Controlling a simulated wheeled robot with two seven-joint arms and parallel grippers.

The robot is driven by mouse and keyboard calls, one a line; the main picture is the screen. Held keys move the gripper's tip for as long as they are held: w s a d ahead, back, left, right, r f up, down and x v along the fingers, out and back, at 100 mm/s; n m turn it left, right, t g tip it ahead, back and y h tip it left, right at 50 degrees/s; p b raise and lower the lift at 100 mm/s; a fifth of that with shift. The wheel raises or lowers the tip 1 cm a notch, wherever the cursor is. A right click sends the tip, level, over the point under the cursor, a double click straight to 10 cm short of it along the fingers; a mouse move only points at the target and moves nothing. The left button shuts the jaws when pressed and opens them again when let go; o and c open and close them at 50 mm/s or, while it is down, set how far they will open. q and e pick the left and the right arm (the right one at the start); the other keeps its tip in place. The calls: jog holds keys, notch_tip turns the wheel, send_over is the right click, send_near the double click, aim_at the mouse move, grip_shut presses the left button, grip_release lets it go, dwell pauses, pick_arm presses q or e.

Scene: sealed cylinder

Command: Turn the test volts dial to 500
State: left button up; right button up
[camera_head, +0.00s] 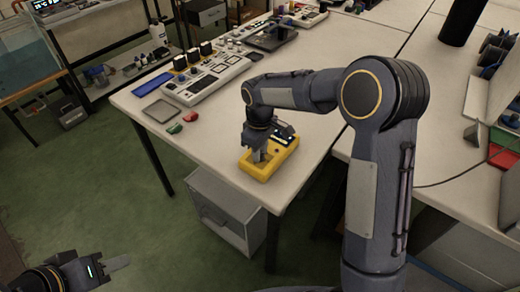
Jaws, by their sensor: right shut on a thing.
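A yellow handheld tester (262,172) lies on the white table near its front corner, with a dark display at its upper end. My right gripper (259,156) comes down over the lower half of the tester, pointing downward. It is shut on what appears to be the test volts dial, which the fingers hide. The dial's setting and its markings cannot be read. My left gripper (118,263) is at the bottom left, over the green floor, far from the tester.
The white table (215,130) is bare left of the tester. Red (190,116) and green (174,129) pieces, a grey tablet-like plate (161,111) and a control panel (207,80) lie further back. A grey drawer cabinet (227,208) stands below the table's front edge.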

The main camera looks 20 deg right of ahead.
jog(key=m, duration=0.6)
jog(key=shift+r, duration=0.1)
jog(key=m, duration=0.5)
jog(key=shift+m+p, duration=0.35)
jog(key=shift+m, duration=0.05)
jog(key=o, duration=1)
notch_tip(320, 180, up, 7)
jog(key=shift+a+r, duration=0.1)
jog(key=shift+r, duration=0.25)
